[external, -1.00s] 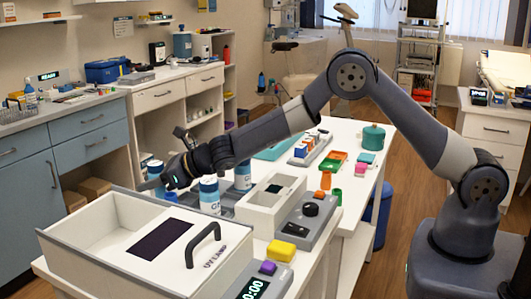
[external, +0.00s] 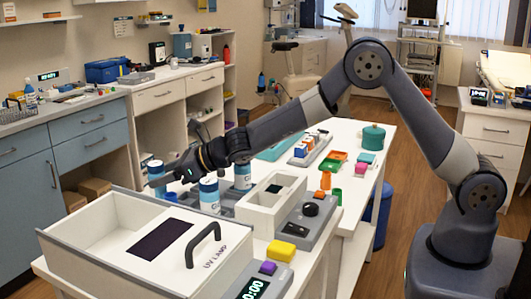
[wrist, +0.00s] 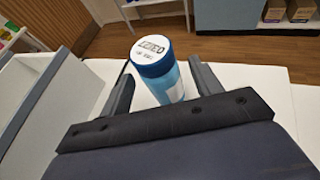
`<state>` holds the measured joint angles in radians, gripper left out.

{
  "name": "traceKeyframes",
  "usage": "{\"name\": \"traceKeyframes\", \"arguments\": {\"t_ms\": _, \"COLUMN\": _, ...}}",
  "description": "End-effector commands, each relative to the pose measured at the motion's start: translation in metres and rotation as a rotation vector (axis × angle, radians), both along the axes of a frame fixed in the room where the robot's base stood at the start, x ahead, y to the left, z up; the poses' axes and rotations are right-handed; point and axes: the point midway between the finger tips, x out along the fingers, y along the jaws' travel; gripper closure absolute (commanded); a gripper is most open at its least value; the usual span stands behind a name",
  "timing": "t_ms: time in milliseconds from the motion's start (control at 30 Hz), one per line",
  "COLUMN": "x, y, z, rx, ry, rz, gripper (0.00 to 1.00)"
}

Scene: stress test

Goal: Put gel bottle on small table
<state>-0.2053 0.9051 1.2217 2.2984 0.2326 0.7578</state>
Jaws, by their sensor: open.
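A blue-and-white bottle with a blue cap (wrist: 158,75) stands between the fingers of my gripper (wrist: 163,88) in the wrist view. The fingers are open, one on either side of it, and I cannot tell whether either touches it. In the external view my gripper (external: 160,179) is low over the white table (external: 349,218), next to the leftmost bottle (external: 156,171). Two similar bottles stand to its right, one nearer (external: 209,194) and one farther (external: 242,176). Bottle labels are too small to read fully. I cannot tell which surface is the small table.
A large white UV lamp box (external: 110,262) with a black handle is at the front left. A smaller white open box (external: 268,212) and a grey device (external: 308,225) stand right of the bottles. Coloured small items and a green pot (external: 373,137) are farther back.

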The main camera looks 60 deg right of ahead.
Motion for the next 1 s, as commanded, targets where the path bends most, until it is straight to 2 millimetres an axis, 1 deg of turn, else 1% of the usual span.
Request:
{"name": "traceKeyframes", "arguments": {"t_ms": 100, "x": -0.016, "y": -0.007, "z": 0.006, "rx": 0.0, "ry": -0.001, "rz": -0.001, "gripper": 0.39}}
{"name": "traceKeyframes", "arguments": {"t_ms": 300, "x": -0.042, "y": -0.018, "z": 0.018, "rx": -0.001, "ry": -0.002, "rz": -0.001, "gripper": 0.39}}
{"name": "traceKeyframes", "arguments": {"t_ms": 500, "x": -0.06, "y": -0.026, "z": 0.027, "rx": 0.0, "ry": -0.001, "rz": -0.001, "gripper": 0.39}}
{"name": "traceKeyframes", "arguments": {"t_ms": 700, "x": -0.068, "y": -0.028, "z": 0.03, "rx": 0.0, "ry": 0.0, "rz": -0.001, "gripper": 0.39}}
{"name": "traceKeyframes", "arguments": {"t_ms": 967, "x": -0.068, "y": -0.029, "z": 0.031, "rx": 0.0, "ry": 0.0, "rz": -0.001, "gripper": 0.39}}
{"name": "traceKeyframes", "arguments": {"t_ms": 1000, "x": -0.068, "y": -0.029, "z": 0.031, "rx": 0.0, "ry": 0.0, "rz": -0.001, "gripper": 0.36}}
